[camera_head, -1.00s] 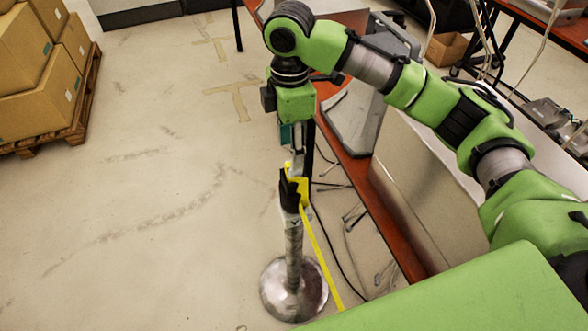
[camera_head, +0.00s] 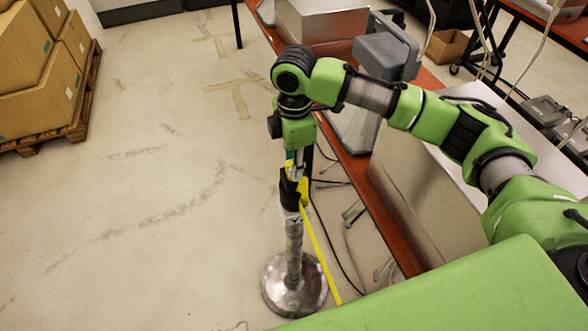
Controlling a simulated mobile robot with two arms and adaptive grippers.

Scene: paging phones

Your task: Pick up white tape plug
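A metal barrier post stands upright on a round base (camera_head: 294,285), with a black head (camera_head: 288,192) on top. A yellow tape (camera_head: 320,248) runs from the head down towards the bottom of the picture. My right gripper (camera_head: 294,167) points straight down over the head, at the top end of the yellow tape. It is small and partly hidden, so I cannot tell whether its fingers are open or touch anything. I cannot make out the white tape plug clearly. My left gripper is not in view.
A red-edged table (camera_head: 352,170) with grey equipment (camera_head: 386,48) runs along the right of the post, with cables and thin legs below it. Boxes on a wooden pallet (camera_head: 50,135) stand at the far left. The floor left of the post is free.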

